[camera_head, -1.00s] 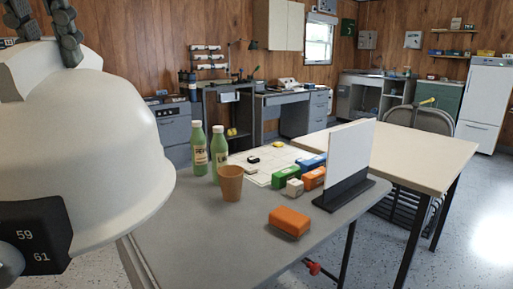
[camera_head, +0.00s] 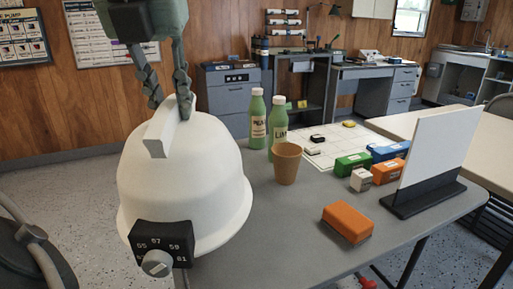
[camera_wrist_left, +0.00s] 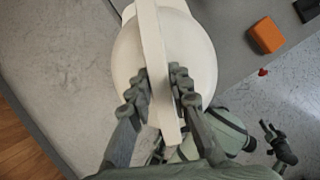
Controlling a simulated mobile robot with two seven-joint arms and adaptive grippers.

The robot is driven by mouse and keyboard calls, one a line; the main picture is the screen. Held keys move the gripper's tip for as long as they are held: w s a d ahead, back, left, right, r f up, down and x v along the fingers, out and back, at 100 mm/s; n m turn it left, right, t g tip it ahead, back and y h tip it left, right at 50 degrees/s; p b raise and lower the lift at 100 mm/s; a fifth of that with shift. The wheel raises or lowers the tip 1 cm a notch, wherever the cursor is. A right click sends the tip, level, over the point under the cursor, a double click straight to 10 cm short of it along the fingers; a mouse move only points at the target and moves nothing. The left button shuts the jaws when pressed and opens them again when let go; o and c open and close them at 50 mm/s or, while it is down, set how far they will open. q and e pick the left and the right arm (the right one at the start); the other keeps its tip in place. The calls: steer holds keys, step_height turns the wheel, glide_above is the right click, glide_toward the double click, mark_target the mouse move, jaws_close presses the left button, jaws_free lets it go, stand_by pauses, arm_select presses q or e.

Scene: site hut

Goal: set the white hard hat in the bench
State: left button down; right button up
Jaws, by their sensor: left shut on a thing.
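The white hard hat (camera_head: 185,190) hangs upright from my left gripper (camera_head: 168,108), with a dark dial block on its near side. My left gripper is shut on the raised ridge along the hat's top. In the left wrist view the hat (camera_wrist_left: 200,55) shows between and beyond the fingers (camera_wrist_left: 160,92). The hat is at the left end of the grey bench (camera_head: 290,235) and covers part of its edge. I cannot tell whether the brim touches the top. A dark jointed part at the lower right of the wrist view may be my right gripper (camera_wrist_left: 275,142); its opening is unclear.
On the bench stand two green bottles (camera_head: 257,118) (camera_head: 278,130), a brown cup (camera_head: 286,163), an orange box (camera_head: 347,222), several small boxes and a white upright board (camera_head: 437,145). Bare bench top lies in front of the cup. A cream table (camera_head: 480,140) stands behind right.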

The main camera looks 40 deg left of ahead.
mark_target(233, 141)
arm_select(q)
steer(key=w+f, duration=0.2)
steer(key=w, duration=0.1)
steer(key=w+f+p, duration=0.1)
steer(key=w+f, duration=0.1)
steer(key=w, duration=0.1)
steer(key=w+d+f, duration=0.1)
steer(key=w+f, duration=0.1)
steer(key=w, duration=0.2)
steer(key=shift+w+f, duration=0.1)
steer(key=shift+w, duration=0.2)
steer(key=shift+w+f, duration=0.1)
steer(key=shift+f, duration=0.15)
step_height(233, 141, down, 3)
steer(key=shift+f+p, duration=0.15)
steer(key=shift+p, duration=0.25)
steer(key=shift+f, duration=0.2)
arm_select(e)
step_height(233, 141, down, 5)
steer(key=shift+a, duration=0.15)
